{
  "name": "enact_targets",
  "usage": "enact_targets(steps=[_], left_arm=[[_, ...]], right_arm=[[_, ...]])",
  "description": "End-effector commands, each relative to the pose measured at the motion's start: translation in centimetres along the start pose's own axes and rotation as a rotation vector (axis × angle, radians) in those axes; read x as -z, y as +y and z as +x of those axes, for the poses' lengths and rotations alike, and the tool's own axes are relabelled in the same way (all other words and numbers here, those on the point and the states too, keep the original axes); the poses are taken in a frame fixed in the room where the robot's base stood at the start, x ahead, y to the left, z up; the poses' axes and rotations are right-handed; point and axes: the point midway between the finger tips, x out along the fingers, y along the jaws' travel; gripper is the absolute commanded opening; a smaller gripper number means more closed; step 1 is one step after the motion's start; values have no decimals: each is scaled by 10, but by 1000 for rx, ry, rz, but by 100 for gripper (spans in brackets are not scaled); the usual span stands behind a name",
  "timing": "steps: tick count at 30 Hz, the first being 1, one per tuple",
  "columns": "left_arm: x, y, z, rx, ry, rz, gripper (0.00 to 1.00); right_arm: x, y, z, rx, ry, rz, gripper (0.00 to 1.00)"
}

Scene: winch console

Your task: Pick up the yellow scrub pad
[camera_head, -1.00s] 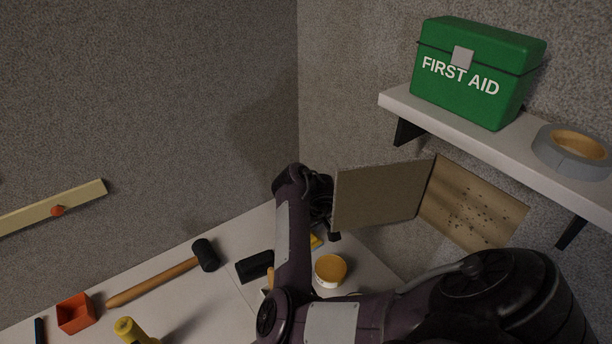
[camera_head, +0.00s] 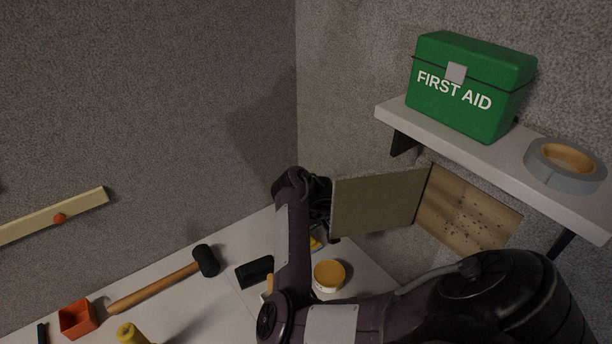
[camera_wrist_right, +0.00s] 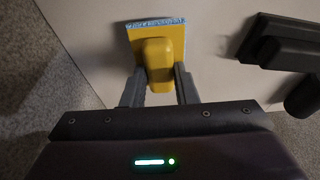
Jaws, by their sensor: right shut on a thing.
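The yellow scrub pad (camera_wrist_right: 156,48) has a raised yellow grip and a blue edge along its far side in the right wrist view. My right gripper (camera_wrist_right: 159,76) is shut on the grip, one finger on each side. In the head view only a small yellow piece of the pad (camera_head: 315,244) shows beside my right arm, which hides the rest. I cannot tell whether the pad touches the pale worktop (camera_head: 225,290) or is just above it. My left gripper is not in view.
A yellow-lidded tub (camera_head: 329,274) and a black block (camera_head: 254,271) stand close to my right arm. An open panel door (camera_head: 378,202) is right beside my wrist. A mallet (camera_head: 165,285) and an orange box (camera_head: 77,318) lie left. A shelf (camera_head: 450,140) overhangs at right.

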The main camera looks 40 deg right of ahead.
Motion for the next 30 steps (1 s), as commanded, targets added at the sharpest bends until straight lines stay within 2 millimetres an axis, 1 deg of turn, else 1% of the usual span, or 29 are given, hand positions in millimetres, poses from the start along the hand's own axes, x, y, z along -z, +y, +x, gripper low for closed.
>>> enact_targets(steps=[1, 10, 12, 13, 16, 20, 23, 25, 27, 28, 30], left_arm=[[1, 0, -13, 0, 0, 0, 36], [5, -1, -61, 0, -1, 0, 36], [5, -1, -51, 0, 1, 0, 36], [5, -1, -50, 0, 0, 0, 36], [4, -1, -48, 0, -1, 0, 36], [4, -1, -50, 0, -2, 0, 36], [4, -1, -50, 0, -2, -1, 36], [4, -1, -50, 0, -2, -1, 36], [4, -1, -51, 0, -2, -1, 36], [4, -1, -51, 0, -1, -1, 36], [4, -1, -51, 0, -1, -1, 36]], right_arm=[[3, 0, -12, 0, -1, 0, 1], [14, 0, -52, 0, -1, -1, 1], [19, 1, -55, -3, 12, 8, 1], [21, 1, -59, -3, 13, 8, 1], [24, -1, -75, 4, 8, 6, 1], [30, 5, -88, -7, 23, 13, 1], [32, 2, -97, -1, 18, 11, 1], [31, -4, -101, 10, 7, 1, 1], [39, 0, -126, -1, 12, 2, 1], [40, 0, -133, 1, 10, 3, 1], [42, 0, -142, 1, 8, 4, 1]])
